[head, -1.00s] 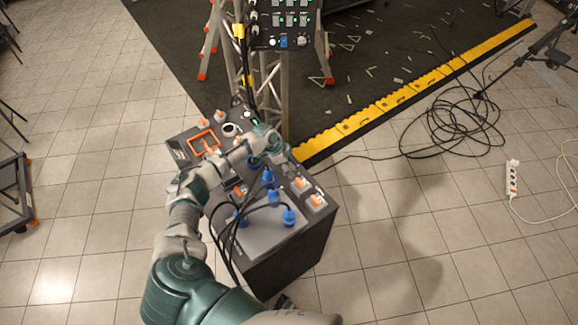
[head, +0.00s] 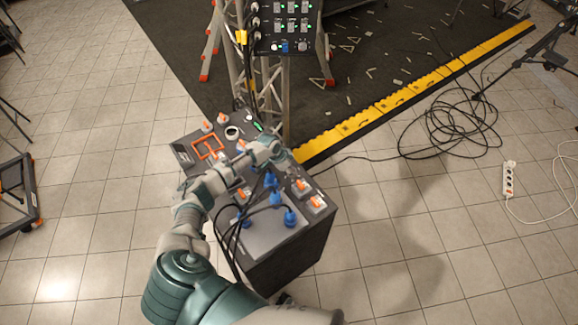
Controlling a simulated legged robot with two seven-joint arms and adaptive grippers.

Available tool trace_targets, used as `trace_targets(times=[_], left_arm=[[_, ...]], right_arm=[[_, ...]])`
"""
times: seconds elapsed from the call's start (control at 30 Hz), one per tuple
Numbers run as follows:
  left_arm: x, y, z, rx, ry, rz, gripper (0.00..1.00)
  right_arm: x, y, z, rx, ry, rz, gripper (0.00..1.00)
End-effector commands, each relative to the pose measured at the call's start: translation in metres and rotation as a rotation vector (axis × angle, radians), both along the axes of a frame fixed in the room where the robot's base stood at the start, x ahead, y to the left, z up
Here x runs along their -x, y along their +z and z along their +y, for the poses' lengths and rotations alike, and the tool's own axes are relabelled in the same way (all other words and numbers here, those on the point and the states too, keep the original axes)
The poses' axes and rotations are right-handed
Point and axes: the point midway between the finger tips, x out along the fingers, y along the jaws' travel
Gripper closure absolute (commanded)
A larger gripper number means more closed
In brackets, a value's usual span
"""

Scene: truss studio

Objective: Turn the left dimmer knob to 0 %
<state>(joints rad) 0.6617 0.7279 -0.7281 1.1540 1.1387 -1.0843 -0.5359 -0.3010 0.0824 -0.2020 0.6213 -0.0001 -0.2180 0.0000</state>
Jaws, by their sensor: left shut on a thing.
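My left gripper (head: 280,158) is at the back right part of the dark control console (head: 292,262), low over its top. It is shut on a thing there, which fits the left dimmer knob. The knob itself is hidden under the gripper and wrist, so its setting cannot be read. My right gripper is not in view.
Blue plugs (head: 290,217) with black cables, orange switches (head: 316,202) and an orange frame (head: 207,147) crowd the console top. A truss (head: 283,95) carrying a panel (head: 288,27) stands behind it. Coiled cable (head: 450,128) and a power strip (head: 508,179) lie on the floor at right.

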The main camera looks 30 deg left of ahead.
Motion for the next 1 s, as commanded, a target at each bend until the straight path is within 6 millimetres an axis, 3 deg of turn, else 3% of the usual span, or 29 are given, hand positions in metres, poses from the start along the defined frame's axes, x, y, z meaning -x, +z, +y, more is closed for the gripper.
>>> trace_targets(times=[0.03,0.1,0.5,1.0], left_arm=[[-0.003,0.011,-0.003,0.006,0.043,-0.010,0.95],[-0.003,0.011,-0.003,0.005,0.111,-0.011,0.95],[-0.004,0.011,-0.004,0.006,0.481,-0.013,0.95],[-0.006,0.008,-0.003,0.007,0.767,-0.015,0.95]], right_arm=[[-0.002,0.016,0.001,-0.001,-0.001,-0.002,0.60],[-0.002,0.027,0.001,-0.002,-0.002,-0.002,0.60],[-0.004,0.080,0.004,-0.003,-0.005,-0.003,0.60],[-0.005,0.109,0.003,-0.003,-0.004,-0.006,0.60]])
